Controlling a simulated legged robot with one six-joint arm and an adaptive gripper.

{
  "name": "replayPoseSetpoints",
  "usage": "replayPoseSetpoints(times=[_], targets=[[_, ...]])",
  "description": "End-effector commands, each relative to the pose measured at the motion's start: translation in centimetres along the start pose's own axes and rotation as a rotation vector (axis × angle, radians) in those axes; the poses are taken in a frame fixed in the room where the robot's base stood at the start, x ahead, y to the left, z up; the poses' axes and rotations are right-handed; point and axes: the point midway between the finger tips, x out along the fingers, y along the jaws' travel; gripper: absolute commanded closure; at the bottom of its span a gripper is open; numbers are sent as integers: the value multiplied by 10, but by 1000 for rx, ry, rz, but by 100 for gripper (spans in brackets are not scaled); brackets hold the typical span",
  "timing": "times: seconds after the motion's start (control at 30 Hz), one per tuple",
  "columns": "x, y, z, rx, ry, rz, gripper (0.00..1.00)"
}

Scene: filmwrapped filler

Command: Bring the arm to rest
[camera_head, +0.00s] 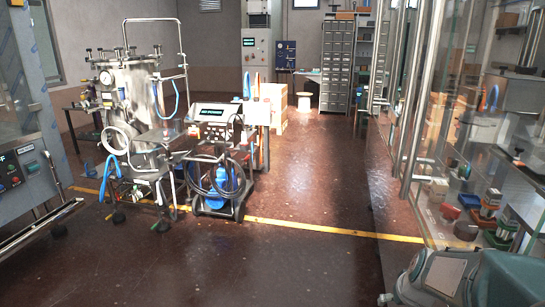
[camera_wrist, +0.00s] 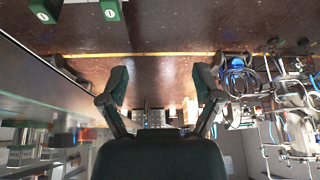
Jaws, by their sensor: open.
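My gripper (camera_wrist: 161,84) shows in the wrist view with its two dark fingers spread wide apart. Nothing is between the fingers, only the floor and the far room behind them. The wrist picture is upside down, with the floor at the top. In the head view the gripper itself is not visible. A grey and green part at the bottom right corner there looks like my arm, beside the glass case.
A glass-walled case (camera_head: 462,150) holding small boxes stands close on the right. A steel vessel (camera_head: 133,90) and a wheeled pump cart (camera_head: 215,180) stand left of centre. A control console (camera_head: 25,165) is far left. Dark floor (camera_head: 230,265) with a yellow line is clear ahead.

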Motion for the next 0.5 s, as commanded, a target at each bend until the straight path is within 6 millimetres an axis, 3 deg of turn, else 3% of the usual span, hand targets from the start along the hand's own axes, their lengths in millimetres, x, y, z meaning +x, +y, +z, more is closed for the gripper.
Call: replayPoseSetpoints(times=[0.03, 0.2, 0.5], targets=[[-18, -15, 2, -21, 12, -9, 18], [-68, -54, 22, -64, 24, -30, 18], [-139, -99, 78, -125, 47, -48, 18]])
